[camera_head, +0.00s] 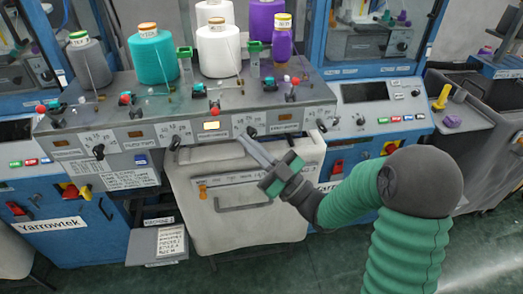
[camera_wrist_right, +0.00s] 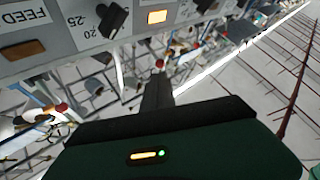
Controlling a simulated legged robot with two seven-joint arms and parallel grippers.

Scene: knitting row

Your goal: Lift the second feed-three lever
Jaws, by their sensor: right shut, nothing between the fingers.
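Several small black levers stick out along the front edge of the grey feed panel (camera_head: 190,115), among them a left one (camera_head: 98,150), a middle-left one (camera_head: 175,143), a middle-right one (camera_head: 252,131) and a far-right one (camera_head: 321,125). The feed labels are too small to tell which is the second feed-three lever. My right gripper (camera_head: 243,138) is shut and empty, its tips close to the middle-right lever; contact cannot be told. In the right wrist view its dark finger (camera_wrist_right: 157,92) points up toward the panel, below a black lever (camera_wrist_right: 112,20) beside a 20–25 scale. My left gripper is not in view.
A lit amber lamp (camera_head: 211,125) sits on the panel front; it also shows in the right wrist view (camera_wrist_right: 157,16). Teal (camera_head: 153,58) and white (camera_head: 218,53) yarn cones stand on the panel.

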